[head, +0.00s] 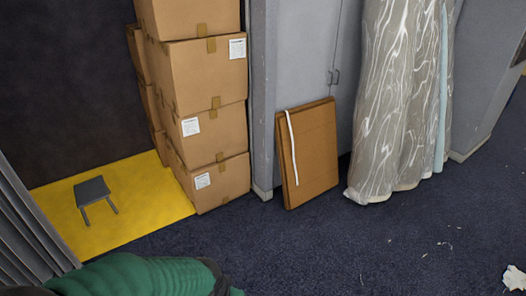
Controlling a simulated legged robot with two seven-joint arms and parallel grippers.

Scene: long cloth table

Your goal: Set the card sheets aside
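The card sheets (309,152) are flat brown panels, stacked together and standing on edge on the floor. They lean against a grey cabinet in the middle of the head view. A white strip hangs down their front face near the left edge. Nothing is touching them from the front. Neither my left gripper nor my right gripper can be made out in this view.
Cardboard boxes (206,72) are stacked left of the grey cabinet (291,60). Streaked grey sheeting (392,100) hangs to the right. A small grey stool-like object (92,189) is on a yellow floor area (140,190). A green ribbed form (135,276) fills the lower left. Dark carpet is mostly clear.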

